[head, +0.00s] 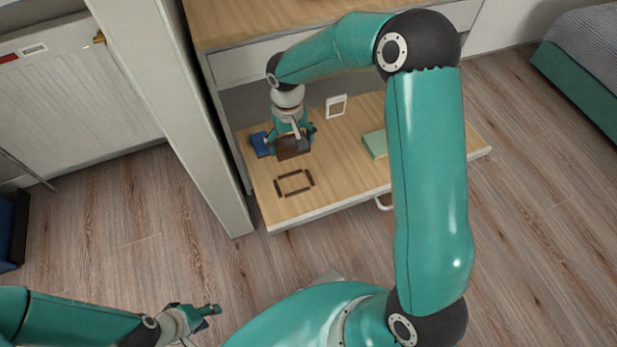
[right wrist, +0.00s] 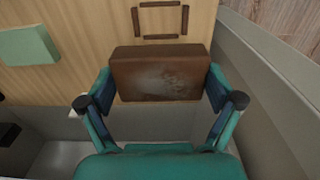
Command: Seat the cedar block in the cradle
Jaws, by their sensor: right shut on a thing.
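The cedar block (head: 292,150) is a dark brown block between the fingers of my right gripper (head: 291,138), over the pulled-out wooden board. In the right wrist view the block (right wrist: 160,74) spans the gap between both fingers of the gripper (right wrist: 160,88), which is shut on it. The cradle (head: 281,193) is a rectangle of dark strips on the board, nearer its front edge than the block. It also shows beyond the block in the right wrist view (right wrist: 160,36). The block is apart from the cradle. My left gripper (head: 205,316) is low over the floor, away from the board; its opening is unclear.
A blue object (head: 260,144) lies just left of my right gripper. A small white-framed item (head: 336,106) stands behind it. A green block (head: 375,144) lies to the right on the board (head: 345,165). A cabinet side panel (head: 190,150) rises along the left.

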